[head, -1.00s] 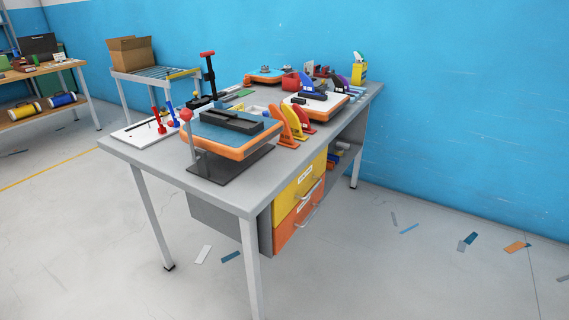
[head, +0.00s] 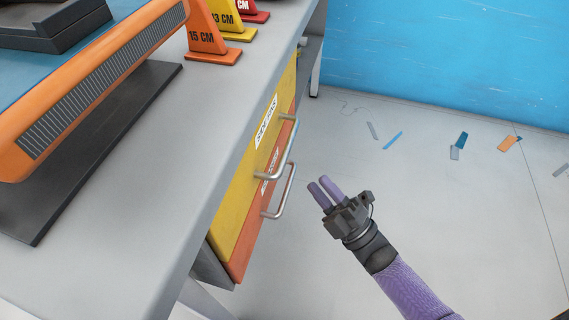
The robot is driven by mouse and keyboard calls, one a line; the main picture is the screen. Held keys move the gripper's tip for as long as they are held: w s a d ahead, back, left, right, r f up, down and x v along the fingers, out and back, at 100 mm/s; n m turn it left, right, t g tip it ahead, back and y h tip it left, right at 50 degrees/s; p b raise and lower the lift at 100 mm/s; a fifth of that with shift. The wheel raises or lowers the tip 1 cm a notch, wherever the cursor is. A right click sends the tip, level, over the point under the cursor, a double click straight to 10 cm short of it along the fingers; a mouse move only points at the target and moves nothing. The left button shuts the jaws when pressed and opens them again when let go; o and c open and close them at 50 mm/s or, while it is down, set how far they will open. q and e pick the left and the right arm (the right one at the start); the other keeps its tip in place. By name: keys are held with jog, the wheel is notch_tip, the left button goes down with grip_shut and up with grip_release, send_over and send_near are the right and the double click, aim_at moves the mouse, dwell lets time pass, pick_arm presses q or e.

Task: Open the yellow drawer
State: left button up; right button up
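The yellow drawer (head: 243,194) is under the grey table in the head view and looks shut. It has a white label and a metal bar handle (head: 284,160). My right gripper (head: 319,190) is to the right of the handle, apart from it, with its two purple fingers pointing up and left. The fingers stand slightly apart with nothing between them. My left gripper is not in view.
An orange drawer (head: 241,257) with its own handle (head: 285,192) sits below the yellow one. The grey table top (head: 165,165) bears an orange and blue board (head: 105,80) and several size wedges (head: 209,40). Scraps lie on the open floor at right.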

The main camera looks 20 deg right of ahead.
aim_at(289, 145)
jog(key=x, duration=0.6)
jog(key=r+x, duration=0.1)
jog(key=x, duration=0.2)
jog(key=shift+a+r, duration=0.2)
jog(key=shift+a, duration=0.05)
grip_shut()
jog(key=shift+f, duration=0.1)
jog(key=shift+s, duration=0.1)
dwell(0.5)
